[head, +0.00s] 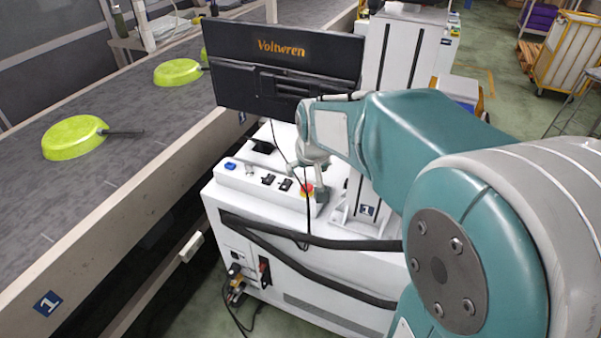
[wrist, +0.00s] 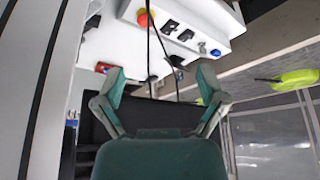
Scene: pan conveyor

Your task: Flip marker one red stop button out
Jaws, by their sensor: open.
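The red stop button (head: 306,187) sits on a yellow base at the right end of the white control panel on the machine by the conveyor. It also shows in the wrist view (wrist: 145,18), beyond my fingertips and a little left of centre. My gripper (head: 310,178) is right beside and above the button in the head view, partly overlapping it. In the wrist view my gripper (wrist: 158,80) has its two fingers spread wide with nothing between them. I cannot tell whether a finger touches the button. A blue marker plate with a 1 (head: 366,210) is on the white column base.
A black Voltwren monitor (head: 281,65) stands just behind the panel. Black switches (head: 268,179) and a blue button (head: 230,165) share the panel. A dark cable hangs past my gripper. The conveyor (head: 130,185) carries green pans (head: 75,138) at left.

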